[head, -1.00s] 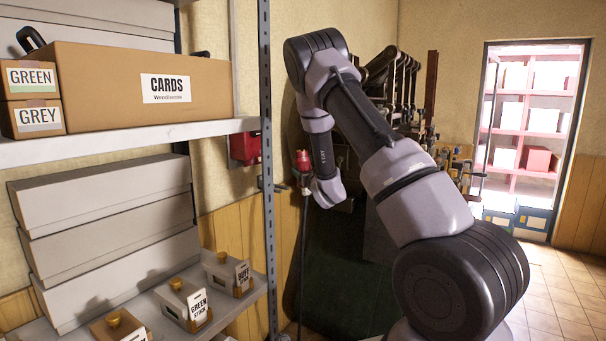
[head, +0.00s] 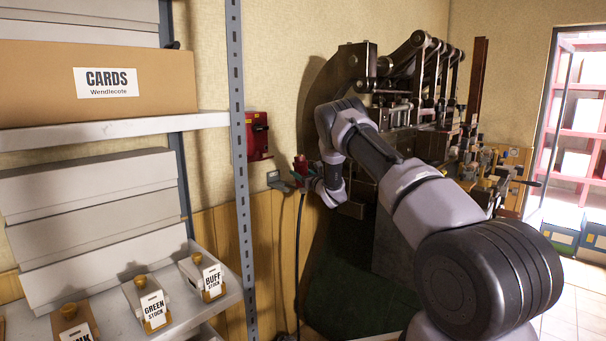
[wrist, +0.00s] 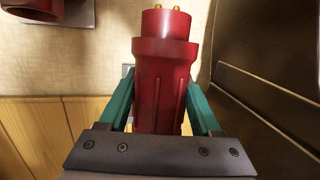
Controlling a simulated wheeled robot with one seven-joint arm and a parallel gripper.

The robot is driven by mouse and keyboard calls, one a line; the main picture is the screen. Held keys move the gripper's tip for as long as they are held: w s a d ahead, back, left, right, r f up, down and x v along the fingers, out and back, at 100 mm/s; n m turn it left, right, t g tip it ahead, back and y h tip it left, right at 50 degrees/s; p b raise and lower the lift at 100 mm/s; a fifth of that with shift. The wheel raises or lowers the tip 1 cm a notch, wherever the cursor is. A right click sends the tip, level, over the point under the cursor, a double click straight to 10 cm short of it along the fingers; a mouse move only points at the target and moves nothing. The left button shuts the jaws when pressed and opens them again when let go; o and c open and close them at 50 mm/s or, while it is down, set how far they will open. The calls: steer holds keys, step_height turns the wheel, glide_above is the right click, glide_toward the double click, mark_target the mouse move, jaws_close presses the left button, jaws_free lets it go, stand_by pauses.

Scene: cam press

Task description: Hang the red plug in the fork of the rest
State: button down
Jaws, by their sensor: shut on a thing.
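The red plug (head: 300,164) is upright near the wall, with its black cable hanging down. In the wrist view the plug (wrist: 165,85) fills the middle, brass pins at the top. My gripper (head: 302,180) is shut on it; the teal fingers (wrist: 161,98) press on both sides of its body. The rest (head: 277,181) is a small grey metal bracket on the wall, just left of the plug and at about the height of my gripper. Its fork is largely hidden; I cannot tell whether the plug touches it. A small grey piece behind the plug shows in the wrist view.
A red wall socket box (head: 257,136) is above and left of the rest. A metal shelf post (head: 238,190) with boxes stands left. The dark press (head: 400,110) stands close on the right. Bare wall lies between post and rest.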

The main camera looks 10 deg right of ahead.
steer(key=w+a, duration=0.5)
steer(key=w, duration=0.2)
steer(key=shift+a+f, duration=0.15)
steer(key=shift+f, duration=0.25)
steer(key=shift+w, duration=0.1)
steer(key=shift+f, duration=0.35)
stand_by(0.7)
jaws_free()
steer(key=shift+f, duration=0.1)
